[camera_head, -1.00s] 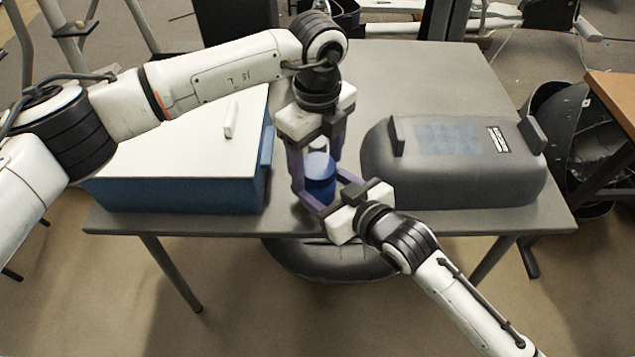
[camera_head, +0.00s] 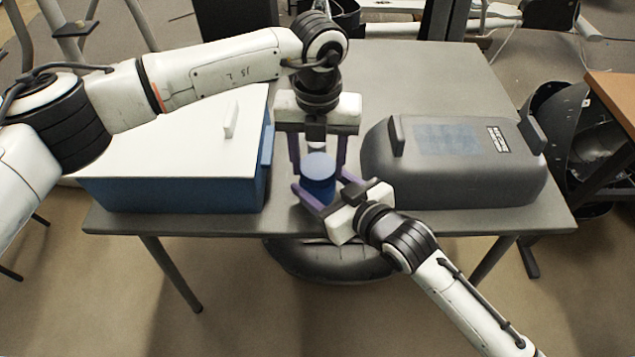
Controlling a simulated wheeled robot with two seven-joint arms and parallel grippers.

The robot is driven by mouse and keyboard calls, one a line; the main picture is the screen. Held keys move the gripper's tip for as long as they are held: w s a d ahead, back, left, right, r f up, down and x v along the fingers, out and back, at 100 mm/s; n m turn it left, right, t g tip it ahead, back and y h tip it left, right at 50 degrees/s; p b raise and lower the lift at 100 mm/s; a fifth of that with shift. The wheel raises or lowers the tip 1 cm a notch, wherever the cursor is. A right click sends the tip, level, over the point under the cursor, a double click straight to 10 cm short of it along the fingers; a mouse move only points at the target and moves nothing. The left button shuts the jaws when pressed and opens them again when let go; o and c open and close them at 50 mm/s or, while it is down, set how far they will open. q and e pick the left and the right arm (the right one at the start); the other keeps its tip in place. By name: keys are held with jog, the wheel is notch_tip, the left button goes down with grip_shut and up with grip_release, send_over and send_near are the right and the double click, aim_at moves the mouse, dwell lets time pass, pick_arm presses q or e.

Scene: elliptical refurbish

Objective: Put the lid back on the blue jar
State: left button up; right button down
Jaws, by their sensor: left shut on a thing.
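The blue lid (camera_head: 318,164) shows as a round, lighter blue disc at the table's front middle. My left gripper (camera_head: 319,168) points down from above, with one finger on each side of the lid, and is shut on it. The darker blue jar (camera_head: 319,188) is directly below the lid, upright and partly hidden. I cannot tell whether the lid is seated on it or just above it. My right gripper (camera_head: 326,190) comes from the front right with its fingers around the jar's lower part. Whether they press on it is unclear.
A blue box with a white top (camera_head: 180,135) stands on the left of the grey table (camera_head: 420,75). A dark grey case (camera_head: 455,165) stands on the right. The jar is in the gap between them, near the front edge. The table behind is clear.

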pick_arm(q)
jog(key=m, duration=1.3)
jog(key=shift+m, duration=0.3)
jog(key=m, duration=1)
jog(key=o, duration=1.2)
jog(key=shift+c, duration=0.2)
jog(key=shift+r, duration=2.2)
